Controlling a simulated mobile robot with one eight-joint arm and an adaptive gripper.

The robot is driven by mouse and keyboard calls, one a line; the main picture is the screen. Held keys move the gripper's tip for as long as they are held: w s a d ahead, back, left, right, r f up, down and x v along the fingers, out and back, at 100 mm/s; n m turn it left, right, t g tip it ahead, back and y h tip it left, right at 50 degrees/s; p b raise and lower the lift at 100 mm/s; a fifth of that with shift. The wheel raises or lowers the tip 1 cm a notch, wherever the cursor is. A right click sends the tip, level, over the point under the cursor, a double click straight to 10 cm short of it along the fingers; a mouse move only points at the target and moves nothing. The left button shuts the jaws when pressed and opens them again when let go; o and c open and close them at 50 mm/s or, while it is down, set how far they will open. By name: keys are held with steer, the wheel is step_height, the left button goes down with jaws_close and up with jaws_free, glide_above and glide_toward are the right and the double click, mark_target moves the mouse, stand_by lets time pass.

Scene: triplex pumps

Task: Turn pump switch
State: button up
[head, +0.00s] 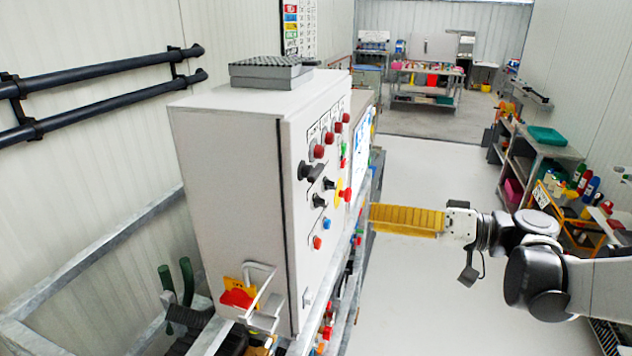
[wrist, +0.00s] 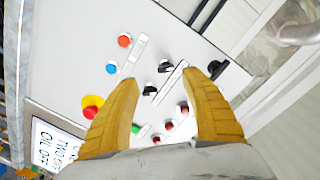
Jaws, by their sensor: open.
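The control panel (head: 310,225) is on the front of a grey cabinet and faces my gripper (head: 374,217). It carries a larger black knob (head: 306,171) and two small black switches, one upper (head: 328,184) and one lower (head: 319,201). Which is the pump switch I cannot tell. In the wrist view, my open yellow fingers (wrist: 161,77) frame the small black switches, one (wrist: 165,66) near the gap's middle and one (wrist: 150,90) nearer the left finger. The larger black knob (wrist: 217,68) is by the right fingertip. Nothing is held. Contact with the panel is not clear.
A yellow-and-red emergency stop (wrist: 92,105) is close to the left finger. Blue (wrist: 112,67) and orange-red (wrist: 124,40) buttons are up left; red lamps (wrist: 169,125) lie between the fingers. Pipes and frame rails are below the cabinet. The aisle floor (head: 420,290) is clear.

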mark_target(327, 203)
steer(key=shift+y, duration=0.3)
steer(key=x, duration=0.7)
steer(key=r+x, duration=0.1)
steer(key=x, duration=0.2)
steer(key=shift+w+a+b, duration=0.1)
steer(key=shift+w+b, duration=0.2)
steer(key=shift+b, duration=0.1)
steer(key=c, duration=1.2)
